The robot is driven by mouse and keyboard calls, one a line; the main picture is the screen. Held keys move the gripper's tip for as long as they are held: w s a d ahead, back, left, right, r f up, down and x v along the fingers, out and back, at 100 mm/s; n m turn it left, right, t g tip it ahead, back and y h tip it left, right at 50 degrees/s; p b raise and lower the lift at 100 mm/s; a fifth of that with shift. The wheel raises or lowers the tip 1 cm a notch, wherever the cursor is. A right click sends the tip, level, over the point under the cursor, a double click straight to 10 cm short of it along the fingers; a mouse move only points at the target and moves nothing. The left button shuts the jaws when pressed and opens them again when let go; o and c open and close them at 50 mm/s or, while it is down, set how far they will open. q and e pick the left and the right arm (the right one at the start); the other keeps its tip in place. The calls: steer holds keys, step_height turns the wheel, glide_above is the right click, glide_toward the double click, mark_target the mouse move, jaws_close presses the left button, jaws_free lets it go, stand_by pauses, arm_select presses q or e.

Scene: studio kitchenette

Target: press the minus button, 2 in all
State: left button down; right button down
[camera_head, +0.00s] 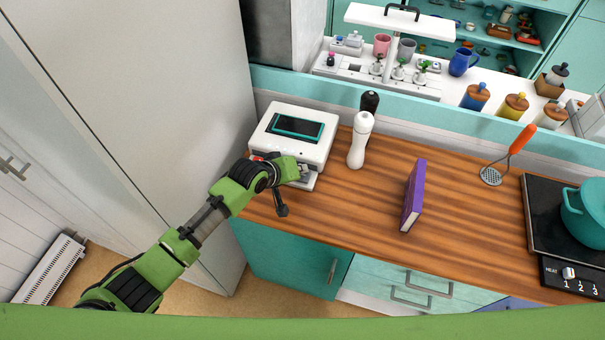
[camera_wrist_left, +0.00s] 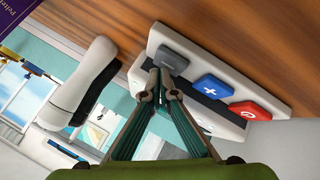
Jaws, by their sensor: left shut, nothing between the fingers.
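A white device (camera_head: 293,140) with a dark, teal-framed screen stands on the wooden counter at the left. In the left wrist view its white button panel (camera_wrist_left: 268,103) carries a grey button, a blue plus button (camera_wrist_left: 211,89) and a red button (camera_wrist_left: 249,111). The grey one is the minus button (camera_wrist_left: 173,57), though its sign is hard to read. My left gripper (camera_head: 303,177) is at the device's front, shut and empty. In the left wrist view its fingertips (camera_wrist_left: 161,80) overlap the grey button's edge. I cannot tell whether they touch it. My right gripper is not in view.
Beside the device stand a white mill (camera_head: 361,140) and a black mill (camera_head: 370,102). A purple book (camera_head: 414,196) stands on the counter, with a slotted spatula (camera_head: 507,155) and a teal pot (camera_head: 588,213) farther right.

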arm_select(q)
steer(key=shift+f, duration=0.5)
stand_by(0.6)
steer(key=shift+r+p, duration=0.8)
steer(key=shift+r, duration=0.1)
step_height(320, 180, up, 5)
steer(key=p, duration=0.5)
steer(key=shift+r, duration=0.1)
stand_by(0.6)
